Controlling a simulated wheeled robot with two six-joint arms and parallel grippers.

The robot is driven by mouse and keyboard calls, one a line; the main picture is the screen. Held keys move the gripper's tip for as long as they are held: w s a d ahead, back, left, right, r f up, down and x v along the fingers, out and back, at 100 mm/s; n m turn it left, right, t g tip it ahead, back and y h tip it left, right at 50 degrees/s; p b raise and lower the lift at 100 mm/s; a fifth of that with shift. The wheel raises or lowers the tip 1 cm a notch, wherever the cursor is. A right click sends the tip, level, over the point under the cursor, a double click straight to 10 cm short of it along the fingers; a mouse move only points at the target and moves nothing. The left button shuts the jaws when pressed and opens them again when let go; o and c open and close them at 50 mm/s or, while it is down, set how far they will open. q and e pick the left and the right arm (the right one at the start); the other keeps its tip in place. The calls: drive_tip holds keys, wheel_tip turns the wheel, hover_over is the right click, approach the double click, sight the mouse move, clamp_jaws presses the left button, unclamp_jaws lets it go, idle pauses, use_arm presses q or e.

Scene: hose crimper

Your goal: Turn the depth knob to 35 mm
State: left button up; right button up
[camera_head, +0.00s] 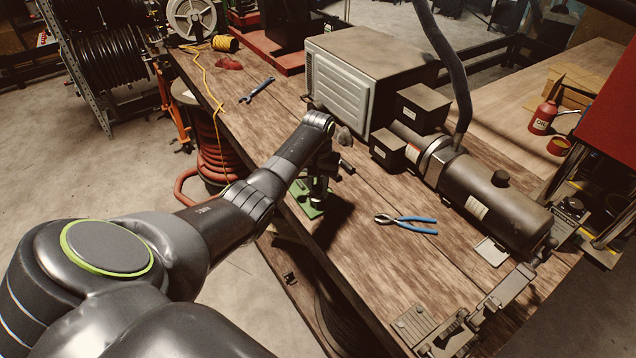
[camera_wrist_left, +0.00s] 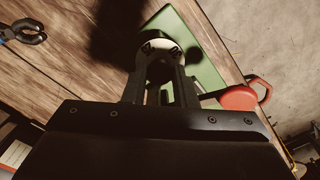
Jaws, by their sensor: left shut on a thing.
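The hose crimper has a green base plate (camera_head: 307,196) at the bench's near left edge in the head view. Its green plate also shows in the left wrist view (camera_wrist_left: 207,62). My left gripper (camera_head: 322,166) is over the crimper, pointing down. My right gripper is in neither view.
Blue-handled pliers (camera_head: 405,220) lie right of the crimper on the wooden bench (camera_head: 375,265). A blue wrench (camera_head: 257,90) lies farther back. A grey box-shaped machine (camera_head: 345,85) and a dark cylindrical tank (camera_head: 495,195) stand behind. A red part (camera_wrist_left: 240,98) shows near the bench edge.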

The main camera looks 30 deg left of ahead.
use_arm(q)
drive_tip(key=o, duration=1)
drive_tip(key=shift+r, duration=0.1)
